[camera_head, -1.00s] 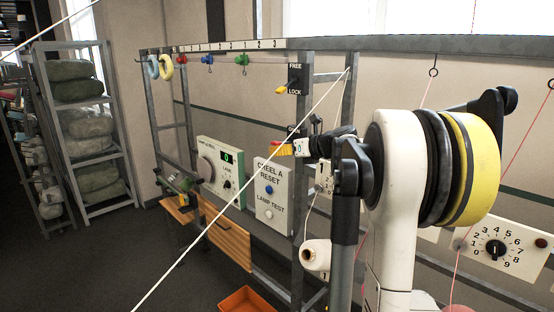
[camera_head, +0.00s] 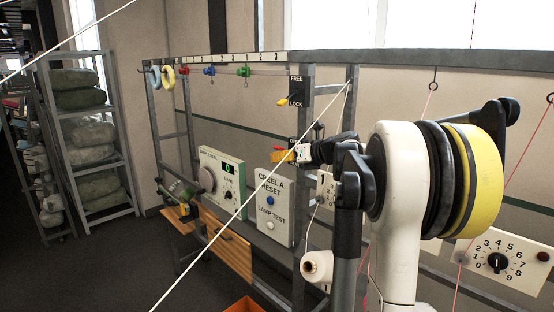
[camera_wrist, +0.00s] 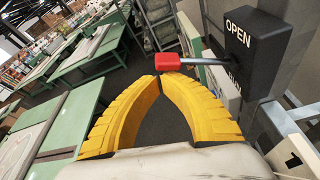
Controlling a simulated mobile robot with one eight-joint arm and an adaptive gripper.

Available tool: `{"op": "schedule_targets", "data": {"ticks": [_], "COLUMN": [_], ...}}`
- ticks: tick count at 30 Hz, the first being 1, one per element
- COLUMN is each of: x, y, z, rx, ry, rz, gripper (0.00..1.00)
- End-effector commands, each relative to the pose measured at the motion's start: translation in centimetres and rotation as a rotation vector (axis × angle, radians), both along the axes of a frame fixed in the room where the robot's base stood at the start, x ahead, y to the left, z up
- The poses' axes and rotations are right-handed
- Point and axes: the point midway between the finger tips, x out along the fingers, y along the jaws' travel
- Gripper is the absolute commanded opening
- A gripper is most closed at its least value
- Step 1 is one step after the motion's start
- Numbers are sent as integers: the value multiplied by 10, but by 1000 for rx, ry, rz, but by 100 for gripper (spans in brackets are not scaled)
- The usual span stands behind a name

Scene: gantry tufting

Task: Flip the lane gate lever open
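The lane gate lever is a dark rod with a red knob (camera_wrist: 168,62). It sticks out leftward in the wrist view from a black box (camera_wrist: 252,48) marked OPEN, with a second label below partly hidden. My gripper (camera_wrist: 158,76) has two yellow ribbed fingers whose tips meet, or nearly so, with nothing between them. The tips appear just below the red knob in the picture; I cannot tell whether they touch it. In the head view my gripper (camera_head: 281,157) is at the frame post beside the black label plate (camera_head: 292,143), and the lever is mostly hidden.
A yellow lever (camera_head: 287,99) sits above on a FREE/LOCK plate. Yarn strands cross the view. A dial panel (camera_head: 498,260) is right; green tables (camera_wrist: 88,55) stand beyond.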

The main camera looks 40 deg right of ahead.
Motion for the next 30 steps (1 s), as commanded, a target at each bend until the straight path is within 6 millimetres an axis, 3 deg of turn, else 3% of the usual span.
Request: {"op": "schedule_targets", "data": {"ticks": [5,10,21,30], "x": [2,7,-68,-86], "y": [3,14,-5,-9], "z": [-12,-44,-13,-6], "rx": [0,0,0,0], "ry": [0,0,0,0], "rz": [1,5,2,4], "gripper": [0,0,0,0]}}
